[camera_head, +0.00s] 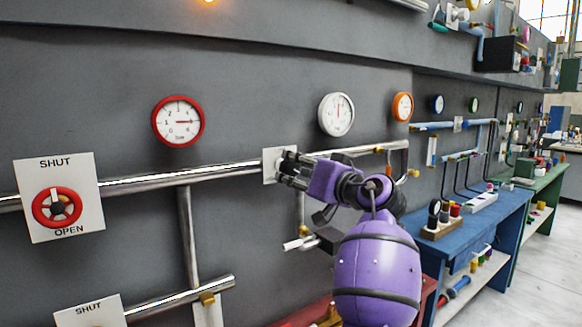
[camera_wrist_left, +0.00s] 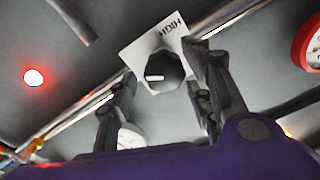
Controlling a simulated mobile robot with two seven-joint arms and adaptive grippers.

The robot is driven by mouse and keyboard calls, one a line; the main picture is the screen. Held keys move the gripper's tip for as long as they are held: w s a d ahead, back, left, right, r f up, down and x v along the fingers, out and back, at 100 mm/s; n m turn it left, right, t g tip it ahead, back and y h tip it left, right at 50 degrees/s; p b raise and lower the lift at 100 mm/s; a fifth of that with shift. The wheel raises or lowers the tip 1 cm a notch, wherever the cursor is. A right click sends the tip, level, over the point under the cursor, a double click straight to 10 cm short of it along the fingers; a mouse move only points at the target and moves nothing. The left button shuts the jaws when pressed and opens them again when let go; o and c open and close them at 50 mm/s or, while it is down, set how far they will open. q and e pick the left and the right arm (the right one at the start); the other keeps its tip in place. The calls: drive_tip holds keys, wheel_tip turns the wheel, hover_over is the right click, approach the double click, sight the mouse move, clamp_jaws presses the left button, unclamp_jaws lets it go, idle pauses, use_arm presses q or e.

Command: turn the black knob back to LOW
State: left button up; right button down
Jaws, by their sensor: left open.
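The black knob (camera_wrist_left: 164,72) sits on a white plate (camera_wrist_left: 137,53) in the left wrist view. The plate's word HIGH reads upside down there, and no LOW label is visible. A white mark on the knob points toward the picture's left. My left gripper (camera_wrist_left: 160,66) is open, with one finger on each side of the knob; I cannot tell whether either touches it. In the head view my left gripper (camera_head: 284,168) is at the white plate (camera_head: 269,171) on the wall and hides the knob. My right gripper is not in view.
A steel pipe (camera_head: 145,181) runs along the wall beside the plate. A red SHUT/OPEN valve (camera_head: 70,208) is at the left. Red (camera_head: 178,121), white (camera_head: 337,114) and orange (camera_head: 402,107) gauges hang above. A small white-handled valve (camera_head: 298,244) is below my gripper.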

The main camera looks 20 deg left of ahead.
use_arm(q)
drive_tip(key=shift+x, duration=1.1)
drive_tip(key=shift+w+a, duration=0.25)
drive_tip(key=shift+a, duration=0.05)
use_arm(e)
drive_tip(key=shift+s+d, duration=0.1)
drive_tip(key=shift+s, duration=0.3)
use_arm(q)
drive_tip(key=c, duration=1)
drive_tip(key=shift+c, duration=0.5)
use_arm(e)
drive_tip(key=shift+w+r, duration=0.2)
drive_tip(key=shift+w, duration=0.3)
